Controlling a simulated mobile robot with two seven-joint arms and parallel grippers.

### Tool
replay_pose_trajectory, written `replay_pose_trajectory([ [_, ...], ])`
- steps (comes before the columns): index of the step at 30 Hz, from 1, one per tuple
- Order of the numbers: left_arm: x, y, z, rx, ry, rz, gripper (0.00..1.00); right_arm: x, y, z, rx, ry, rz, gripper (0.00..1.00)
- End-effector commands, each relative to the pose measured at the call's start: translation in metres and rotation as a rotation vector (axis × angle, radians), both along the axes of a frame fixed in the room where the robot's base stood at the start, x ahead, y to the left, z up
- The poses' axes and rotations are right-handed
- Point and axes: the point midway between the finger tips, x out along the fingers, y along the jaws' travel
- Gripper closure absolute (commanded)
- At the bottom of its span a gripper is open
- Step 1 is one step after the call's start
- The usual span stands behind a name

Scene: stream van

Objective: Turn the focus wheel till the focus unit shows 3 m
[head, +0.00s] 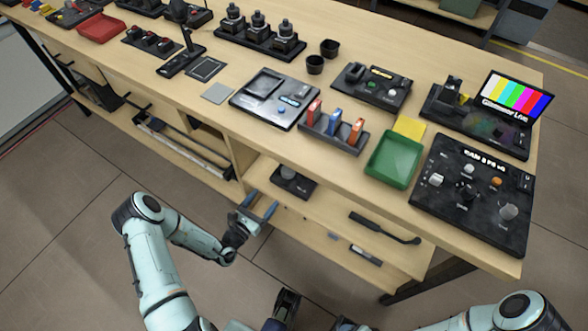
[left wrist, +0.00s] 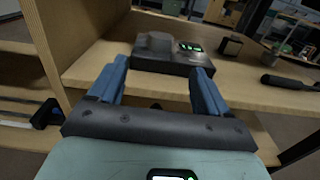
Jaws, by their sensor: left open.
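A dark unit that looks like the focus unit (head: 293,181) sits on the lower shelf under the bench, with a round grey knob on top, likely the focus wheel (head: 288,172). In the left wrist view the unit (left wrist: 172,65) shows ahead, with the grey wheel (left wrist: 155,43) on its left and a lit green display (left wrist: 190,47) on its right. The display is too small to read. My left gripper (head: 260,204) is open and empty, in front of the shelf edge, short of the unit and not touching it.
The bench top (head: 215,118) overhangs the lower shelf (head: 333,212). A dark handled tool (head: 385,228) lies on the shelf right of the unit. A wooden upright (left wrist: 42,42) stands left of it. The shelf in front of the unit is clear.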

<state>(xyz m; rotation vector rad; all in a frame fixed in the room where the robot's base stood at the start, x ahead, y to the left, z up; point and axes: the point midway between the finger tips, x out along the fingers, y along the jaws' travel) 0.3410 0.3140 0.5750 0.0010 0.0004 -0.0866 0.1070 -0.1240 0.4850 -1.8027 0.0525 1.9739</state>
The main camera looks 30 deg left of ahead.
Motion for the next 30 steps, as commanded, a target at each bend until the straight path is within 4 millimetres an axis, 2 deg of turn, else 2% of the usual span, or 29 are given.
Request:
replay_pose_trajectory([
  [5,0.022,-0.003,0.001,0.0,-0.004,-0.001,0.23,0.001,0.0,-0.003,0.0,-0.004,-0.001,0.22],
  [12,0.073,-0.008,0.0,-0.001,-0.004,-0.003,0.23,0.01,-0.003,-0.014,-0.011,-0.029,-0.01,0.22],
  [18,0.109,-0.012,-0.001,-0.001,-0.001,-0.004,0.23,0.021,-0.009,-0.023,-0.026,-0.06,-0.024,0.22],
  [24,0.128,-0.013,0.0,-0.002,-0.001,-0.004,0.23,0.029,-0.012,-0.028,-0.035,-0.082,-0.033,0.22],
  [30,0.131,-0.013,0.0,-0.003,0.001,-0.004,0.23,0.031,-0.013,-0.029,-0.038,-0.085,-0.034,0.22],
])
